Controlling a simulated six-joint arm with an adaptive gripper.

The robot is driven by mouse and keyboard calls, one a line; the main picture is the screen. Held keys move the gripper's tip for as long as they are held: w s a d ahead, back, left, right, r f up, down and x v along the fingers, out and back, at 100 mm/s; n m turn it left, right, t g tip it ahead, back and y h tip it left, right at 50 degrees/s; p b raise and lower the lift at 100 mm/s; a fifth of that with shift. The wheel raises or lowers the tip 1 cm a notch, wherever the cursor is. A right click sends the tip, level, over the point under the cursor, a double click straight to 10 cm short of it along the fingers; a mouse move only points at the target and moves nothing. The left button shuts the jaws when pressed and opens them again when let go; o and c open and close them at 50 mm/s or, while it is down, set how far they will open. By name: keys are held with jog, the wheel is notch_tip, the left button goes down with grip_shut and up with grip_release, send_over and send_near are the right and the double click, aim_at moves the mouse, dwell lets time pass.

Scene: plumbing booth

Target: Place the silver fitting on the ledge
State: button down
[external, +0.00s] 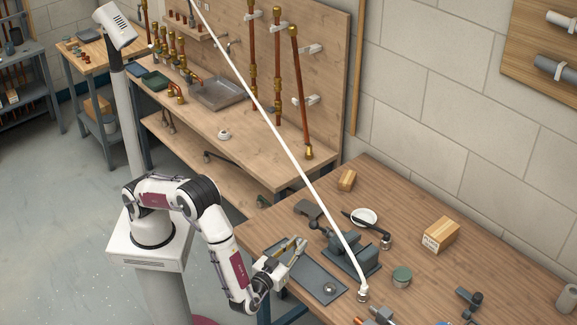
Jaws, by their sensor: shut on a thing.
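My gripper (296,246) is at the left edge of the wooden workbench, over the far end of a dark grey tray (310,273). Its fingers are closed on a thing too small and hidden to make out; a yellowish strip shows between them. A small round silver fitting (329,288) lies on the tray's near end, apart from the fingers. Another small silver piece (385,243) stands right of the vise. A narrow wooden shelf (190,32) on the back panel, holding small copper-coloured pieces, looks like a ledge; I cannot tell whether it is the one named.
A long white pipe (290,140) slants across the view, its lower end by a metal piece on the bench. A vise (352,255), white dish (364,217), wooden blocks (440,235) and green tin (401,276) crowd the bench. Copper pipes (277,70) stand against the back panel.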

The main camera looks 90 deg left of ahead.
jog(key=shift+f, duration=0.2)
jog(key=shift+f, duration=0.15)
jog(key=shift+f, duration=2.15)
jog(key=shift+f, duration=0.2)
jog(key=c, duration=1.9)
grip_release()
jog(key=shift+d, duration=0.1)
